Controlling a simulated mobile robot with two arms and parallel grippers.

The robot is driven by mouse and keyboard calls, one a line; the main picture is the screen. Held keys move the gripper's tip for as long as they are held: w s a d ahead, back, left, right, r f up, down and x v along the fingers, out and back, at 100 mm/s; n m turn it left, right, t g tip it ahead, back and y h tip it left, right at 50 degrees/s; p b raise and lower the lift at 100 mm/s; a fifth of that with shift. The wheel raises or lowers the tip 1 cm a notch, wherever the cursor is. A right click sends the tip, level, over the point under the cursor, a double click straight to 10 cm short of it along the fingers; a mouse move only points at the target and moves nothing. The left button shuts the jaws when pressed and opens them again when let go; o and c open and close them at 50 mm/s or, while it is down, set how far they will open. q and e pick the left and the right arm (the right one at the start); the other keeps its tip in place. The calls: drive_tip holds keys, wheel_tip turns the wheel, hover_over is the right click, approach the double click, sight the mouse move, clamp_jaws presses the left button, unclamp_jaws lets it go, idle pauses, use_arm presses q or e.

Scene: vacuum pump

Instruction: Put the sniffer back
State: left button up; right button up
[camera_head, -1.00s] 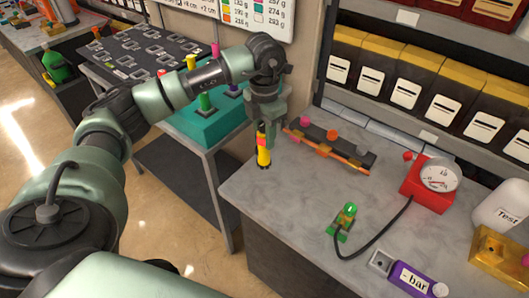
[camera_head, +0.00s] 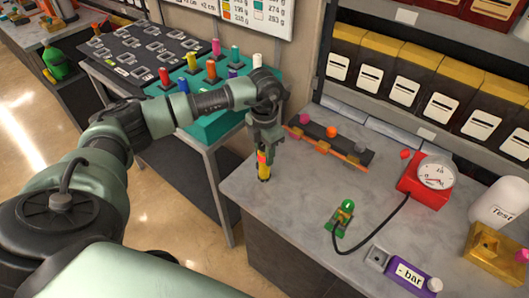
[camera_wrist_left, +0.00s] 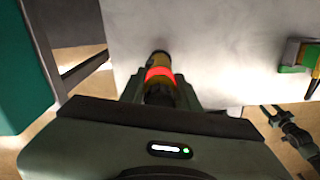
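A yellow and black tool with a red band, which looks like the sniffer (camera_head: 263,168), hangs upright from my left gripper (camera_head: 264,150) near the left edge of the grey bench (camera_head: 300,220). In the left wrist view the tool (camera_wrist_left: 159,74) sits between the fingers of my left gripper (camera_wrist_left: 162,92), which is shut on it. The wrist view shows its tip over the bench top; I cannot tell whether it touches. The upper part of the tool is hidden by the gripper.
A dark rack (camera_head: 340,146) with coloured knobs lies just right of the gripper. A green device (camera_head: 343,212), a red gauge (camera_head: 427,180) and a purple "-bar" block (camera_head: 408,279) stand farther right. A teal block (camera_head: 208,128) with coloured pegs is at left.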

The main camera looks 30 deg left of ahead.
use_arm(q)
drive_tip(key=o, duration=0.4)
drive_tip(key=shift+r, duration=0.1)
wheel_tip(320, 180, up, 11)
drive_tip(key=b, duration=0.3)
drive_tip(key=shift+r, duration=0.55)
